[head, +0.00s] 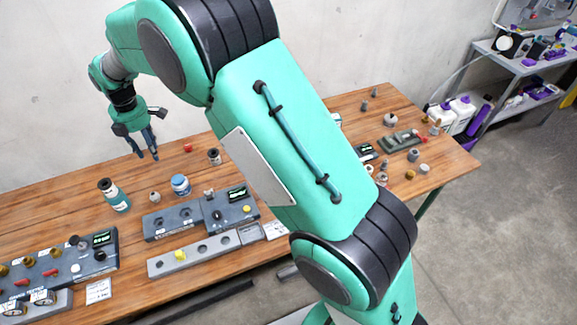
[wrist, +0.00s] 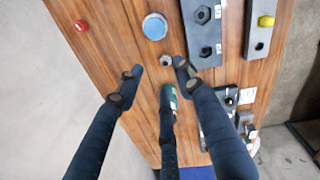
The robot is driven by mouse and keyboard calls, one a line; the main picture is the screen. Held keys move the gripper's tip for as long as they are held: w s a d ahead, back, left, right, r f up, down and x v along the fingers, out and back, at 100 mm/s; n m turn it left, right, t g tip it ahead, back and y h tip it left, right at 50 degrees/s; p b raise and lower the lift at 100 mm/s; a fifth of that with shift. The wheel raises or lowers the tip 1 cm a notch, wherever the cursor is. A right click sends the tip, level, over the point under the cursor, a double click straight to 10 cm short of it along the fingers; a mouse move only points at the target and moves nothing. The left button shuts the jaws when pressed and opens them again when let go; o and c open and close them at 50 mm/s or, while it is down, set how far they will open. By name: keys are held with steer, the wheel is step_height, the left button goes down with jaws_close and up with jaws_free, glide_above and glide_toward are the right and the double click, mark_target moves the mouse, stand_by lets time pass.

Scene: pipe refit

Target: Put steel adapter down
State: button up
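A small grey metal hex fitting (head: 154,197), which looks like the steel adapter, stands on the wooden table between the teal bottle (head: 115,196) and the blue-lidded jar (head: 180,185). In the wrist view the fitting (wrist: 165,60) shows its hex top between my fingertips in the picture, but it is well below them. My gripper (head: 147,152) hangs above the back left of the table, fingers downward. Its dark fingers (wrist: 157,74) are spread, with nothing seen between them. Whether this fitting is the steel adapter, I cannot tell for sure.
A grey block with sockets and a display (head: 205,213) lies in front of the jar, with a long grey rail (head: 215,246) before it. A gauge panel (head: 60,265) fills the front left. A red button-like piece (head: 188,148) sits near the back edge.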

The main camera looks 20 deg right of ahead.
steer(key=s+d+r+m+t, duration=0.1)
steer(key=s+d+r+m, duration=0.5)
steer(key=s+d+r, duration=0.35)
steer(key=s+d+r+m+t, duration=0.1)
steer(key=s+d+r+m, duration=0.5)
steer(key=d+r, duration=0.6)
steer(key=s+d+m+t, duration=0.1)
steer(key=s+d+m, duration=0.3)
steer(key=s, duration=0.5)
steer(key=s+d+m+t, duration=0.1)
steer(key=s+d+m, duration=0.2)
steer(key=s, duration=0.6)
steer(key=s+d+f+m, duration=0.1)
steer(key=s+d+m, duration=0.3)
steer(key=s+d, duration=0.3)
steer(key=shift+s+m+t, duration=0.3)
steer(key=shift+s+t, duration=0.1)
steer(key=shift+s, duration=0.75)
